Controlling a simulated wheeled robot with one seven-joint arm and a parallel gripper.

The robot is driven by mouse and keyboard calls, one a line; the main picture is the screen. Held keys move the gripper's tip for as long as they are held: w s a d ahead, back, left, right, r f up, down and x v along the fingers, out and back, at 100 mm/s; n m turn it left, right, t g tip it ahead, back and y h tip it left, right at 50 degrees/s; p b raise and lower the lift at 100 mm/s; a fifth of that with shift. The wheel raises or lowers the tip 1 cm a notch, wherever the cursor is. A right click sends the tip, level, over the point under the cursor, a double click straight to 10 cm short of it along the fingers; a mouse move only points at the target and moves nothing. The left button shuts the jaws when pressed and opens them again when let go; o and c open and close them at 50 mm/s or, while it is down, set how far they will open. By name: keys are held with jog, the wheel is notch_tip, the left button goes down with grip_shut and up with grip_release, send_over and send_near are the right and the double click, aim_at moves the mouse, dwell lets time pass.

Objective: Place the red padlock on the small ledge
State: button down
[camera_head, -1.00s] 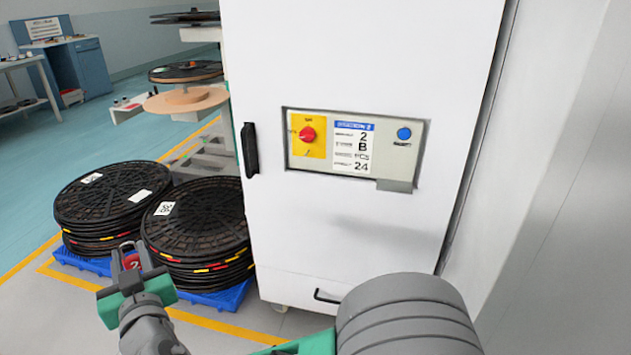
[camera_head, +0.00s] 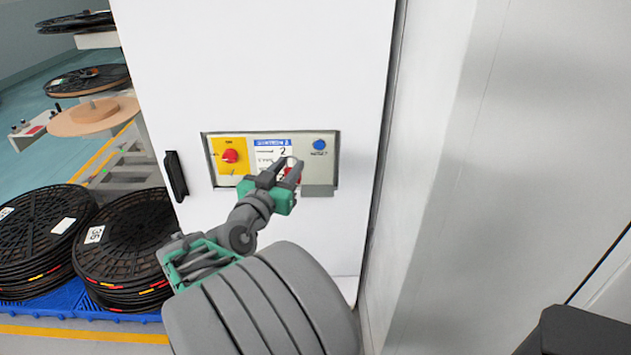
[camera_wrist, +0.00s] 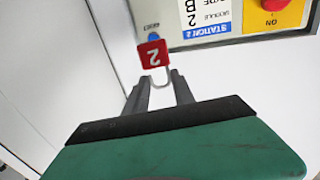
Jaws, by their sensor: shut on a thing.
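The red padlock (camera_head: 292,175) has its shackle held between the fingertips of my gripper (camera_head: 279,171), in front of the station panel's lower part. In the wrist view my gripper (camera_wrist: 160,84) is shut on the shackle, and the padlock's red body (camera_wrist: 153,54) with a white "2" sticks out beyond the fingertips. The small grey ledge (camera_head: 319,191) juts from the panel's lower right corner. In the head view the padlock is just left of it and a little higher. I cannot tell the depth gap between them. The ledge cannot be made out in the wrist view.
The panel sits on a white cabinet (camera_head: 265,60) with a red knob (camera_head: 230,156), a blue button (camera_head: 319,144) and a black handle (camera_head: 176,176). Stacked black reels (camera_head: 125,240) stand at left. A pale wall (camera_head: 450,200) stands close on the right.

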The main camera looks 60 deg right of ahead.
jog(key=shift+g, duration=0.3)
jog(key=d+f, duration=0.3)
jog(key=d, duration=0.2)
jog(key=d+f, duration=0.3)
jog(key=d, duration=0.1)
jog(key=d+f, duration=0.4)
jog(key=d, duration=0.1)
jog(key=shift+w+d+f, duration=0.1)
jog(key=shift+w+d, duration=0.1)
jog(key=shift+d, duration=0.15)
jog(key=shift+a+f, duration=0.1)
jog(key=shift+f, duration=1.2)
jog(key=shift+f+b, duration=0.2)
jog(key=shift+b, duration=0.25)
jog(key=c, duration=1.1)
grip_release()
jog(key=shift+o, duration=0.2)
jog(key=shift+r, duration=0.1)
jog(key=shift+r, duration=0.1)
